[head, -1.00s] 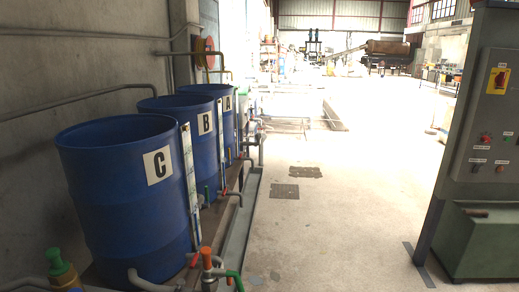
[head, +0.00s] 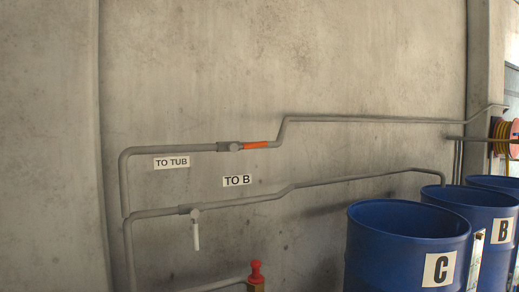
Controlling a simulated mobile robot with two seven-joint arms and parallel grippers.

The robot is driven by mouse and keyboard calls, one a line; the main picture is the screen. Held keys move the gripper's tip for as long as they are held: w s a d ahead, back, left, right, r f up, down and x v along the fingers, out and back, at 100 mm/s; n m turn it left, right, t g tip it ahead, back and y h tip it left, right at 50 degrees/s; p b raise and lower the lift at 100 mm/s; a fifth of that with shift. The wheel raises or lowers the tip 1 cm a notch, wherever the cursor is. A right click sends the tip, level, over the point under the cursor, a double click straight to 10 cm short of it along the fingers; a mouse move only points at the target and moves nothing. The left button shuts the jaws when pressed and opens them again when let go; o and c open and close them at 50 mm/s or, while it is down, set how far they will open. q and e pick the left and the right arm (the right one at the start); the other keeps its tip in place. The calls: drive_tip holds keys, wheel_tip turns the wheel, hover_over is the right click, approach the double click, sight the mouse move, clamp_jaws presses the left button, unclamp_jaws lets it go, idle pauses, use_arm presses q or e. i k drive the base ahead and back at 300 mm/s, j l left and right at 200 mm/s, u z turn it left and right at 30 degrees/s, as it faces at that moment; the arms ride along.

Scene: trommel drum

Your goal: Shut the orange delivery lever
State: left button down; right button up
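The orange lever (head: 255,145) is on a grey valve (head: 230,147) in the upper wall pipe, in the head view. It lies flat along the pipe, pointing right from the valve. A "TO TUB" label (head: 171,162) is on the wall under this pipe. A white lever (head: 196,232) hangs straight down from a second valve (head: 190,210) in the lower pipe. A "TO B" label (head: 237,181) is just above the lower pipe. Neither of my grippers is in view.
Blue drum C (head: 400,255) stands at the lower right, with blue drum B (head: 482,215) behind it. A red-topped fitting (head: 255,272) is at the bottom centre. An orange-yellow hose reel (head: 505,138) is at the right edge.

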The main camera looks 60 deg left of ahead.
sight(255, 145)
drive_tip(key=k+l+u, duration=0.35)
drive_tip(key=u, duration=1.45)
